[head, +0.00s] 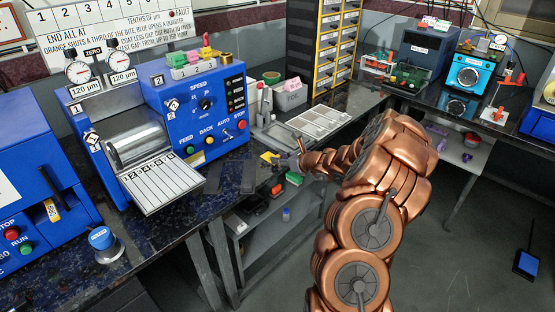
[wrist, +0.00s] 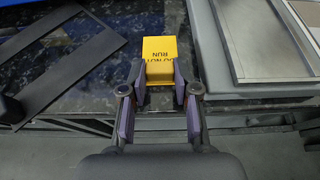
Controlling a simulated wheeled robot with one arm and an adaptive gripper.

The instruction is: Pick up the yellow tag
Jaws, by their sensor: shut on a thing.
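The yellow tag (wrist: 158,48) is a small folded piece with dark lettering that reads in part "DO NOT RUN". It is at the front edge of the dark speckled bench top in the wrist view. My gripper (wrist: 160,80) is shut on its near part, with one finger on each side. In the head view the yellow tag (head: 269,157) shows as a small patch at the tip of my gripper (head: 275,160). I cannot tell whether the tag touches the bench.
A dark flat frame (wrist: 60,60) lies left of the tag. A grey tray (wrist: 245,45) lies close on the right. The blue machine (head: 200,110) stands left on the bench (head: 130,230). A shelf with small items (head: 270,225) is below the bench edge.

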